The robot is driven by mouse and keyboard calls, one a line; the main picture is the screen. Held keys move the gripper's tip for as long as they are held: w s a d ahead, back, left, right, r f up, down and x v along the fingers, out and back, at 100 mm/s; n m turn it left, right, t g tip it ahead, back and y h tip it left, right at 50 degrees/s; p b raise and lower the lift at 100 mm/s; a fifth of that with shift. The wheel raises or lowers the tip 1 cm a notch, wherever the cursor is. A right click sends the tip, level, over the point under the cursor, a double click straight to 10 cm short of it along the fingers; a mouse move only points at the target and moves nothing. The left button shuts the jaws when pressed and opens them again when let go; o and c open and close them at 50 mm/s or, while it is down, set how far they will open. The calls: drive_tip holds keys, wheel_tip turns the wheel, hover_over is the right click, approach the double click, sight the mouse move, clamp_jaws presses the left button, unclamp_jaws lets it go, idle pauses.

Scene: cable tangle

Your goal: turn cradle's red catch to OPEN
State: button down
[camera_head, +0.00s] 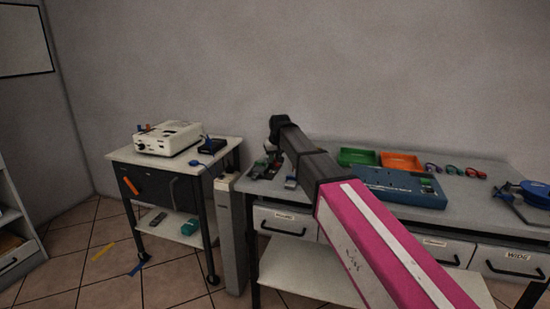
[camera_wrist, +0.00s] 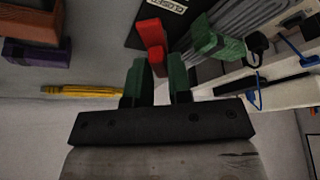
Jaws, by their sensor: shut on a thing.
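In the wrist view the red catch (camera_wrist: 151,34) stands up from a dark plate (camera_wrist: 133,12), which I take to be part of the cradle. A white label (camera_wrist: 167,5) on the plate beside the catch seems to read CLOSED, upside down. My gripper (camera_wrist: 158,75) has its two green-padded fingers on either side of the catch's near red end and is shut on it. No OPEN mark can be read. In the head view my dark arm reaches over the left end of the workbench (camera_head: 475,168); the catch and my fingertips cannot be made out there.
Close by in the wrist view are a green block (camera_wrist: 222,45) beside grey ribbed parts, a black plug with blue cable (camera_wrist: 258,45) and a yellow stick (camera_wrist: 80,91). In the head view, a blue board (camera_head: 400,187) and green tray (camera_head: 358,156) lie on the bench; a cart (camera_head: 122,157) stands left.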

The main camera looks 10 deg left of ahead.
drive_tip(key=m+h, duration=0.1)
drive_tip(key=m, duration=0.2)
drive_tip(key=shift+a+m, duration=0.15)
drive_tip(key=shift+m, duration=0.15)
drive_tip(key=shift+a+m+t+h, duration=0.15)
drive_tip(key=shift+m+h, duration=0.3)
drive_tip(key=shift+m, duration=0.45)
drive_tip(key=shift+d+m+t+h, duration=0.15)
drive_tip(key=shift+m+h, duration=0.3)
drive_tip(key=shift+m, duration=0.45)
drive_tip(key=shift+a, duration=0.1)
drive_tip(key=c, duration=1.1)
unclamp_jaws()
drive_tip(key=shift+s, duration=0.1)
drive_tip(key=v, duration=1)
drive_tip(key=shift+s+r, duration=0.1)
drive_tip(key=shift+r, duration=0.3)
